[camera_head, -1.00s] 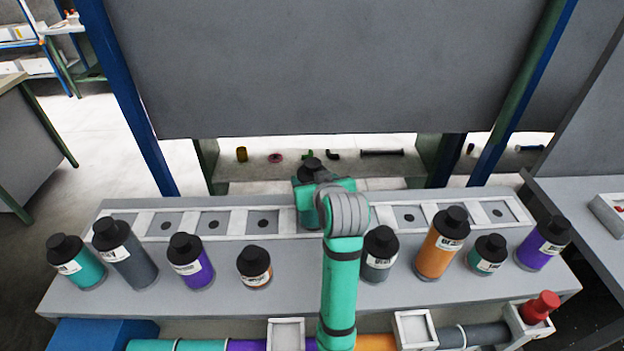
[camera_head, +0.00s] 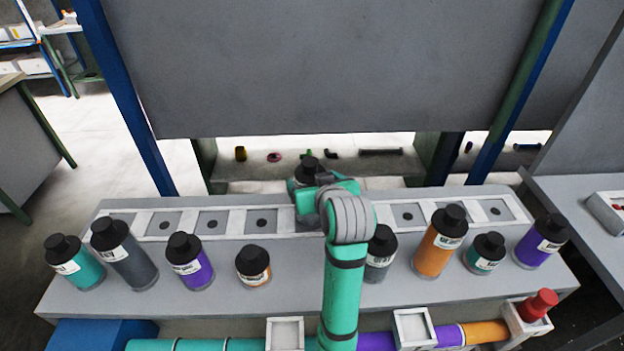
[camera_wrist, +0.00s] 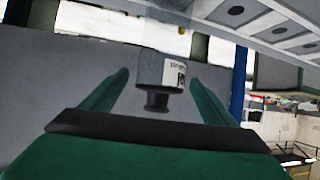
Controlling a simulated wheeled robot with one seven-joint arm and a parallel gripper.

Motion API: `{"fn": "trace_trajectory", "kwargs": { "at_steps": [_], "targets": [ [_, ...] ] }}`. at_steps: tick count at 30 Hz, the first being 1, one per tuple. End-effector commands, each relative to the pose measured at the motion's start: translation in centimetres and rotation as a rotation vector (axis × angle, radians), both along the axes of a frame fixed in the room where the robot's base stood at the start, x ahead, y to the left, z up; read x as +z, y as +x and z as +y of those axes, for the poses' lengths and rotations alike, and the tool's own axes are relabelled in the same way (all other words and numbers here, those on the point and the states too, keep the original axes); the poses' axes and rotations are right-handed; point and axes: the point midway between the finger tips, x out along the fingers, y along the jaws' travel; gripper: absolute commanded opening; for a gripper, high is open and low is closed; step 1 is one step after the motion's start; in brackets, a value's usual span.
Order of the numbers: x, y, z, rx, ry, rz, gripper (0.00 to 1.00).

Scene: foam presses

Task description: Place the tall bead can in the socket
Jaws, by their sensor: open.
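A grey can with a black cap (camera_head: 308,164) is at the middle of the white-framed socket rail (camera_head: 228,222). My green arm and wrist hide its lower part in the head view, so I cannot tell whether it is seated in a socket. In the wrist view this can (camera_wrist: 152,70), with a white label, is between the fingers of my gripper (camera_wrist: 160,80). The fingers are open, with a gap on each side of the can. Several rail sockets, each with a dark hole, show empty left and right of my arm.
Capped cans stand along the bench front: a tall grey one (camera_head: 128,262) and a purple one (camera_head: 192,262) at left, a tall orange one (camera_head: 438,245) and a purple one (camera_head: 540,243) at right. Coloured tubes (camera_head: 480,332) and a red knob (camera_head: 538,304) are in front. A large grey panel (camera_head: 330,70) hangs behind.

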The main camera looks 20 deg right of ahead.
Motion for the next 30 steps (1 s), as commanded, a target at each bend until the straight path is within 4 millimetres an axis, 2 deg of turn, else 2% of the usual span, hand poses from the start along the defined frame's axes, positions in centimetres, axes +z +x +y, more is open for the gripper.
{"fn": "trace_trajectory", "kwargs": {
  "at_steps": [6,13,18,30],
  "targets": [
    [2.3,-4.0,0.2,-0.003,-0.002,-0.005,0.80],
    [3.9,-6.9,0.4,-0.003,-0.001,-0.003,0.80],
    [4.3,-7.8,0.5,-0.001,0.000,0.000,0.80],
    [4.3,-7.9,0.5,-0.001,0.000,0.000,0.80]
  ]
}}
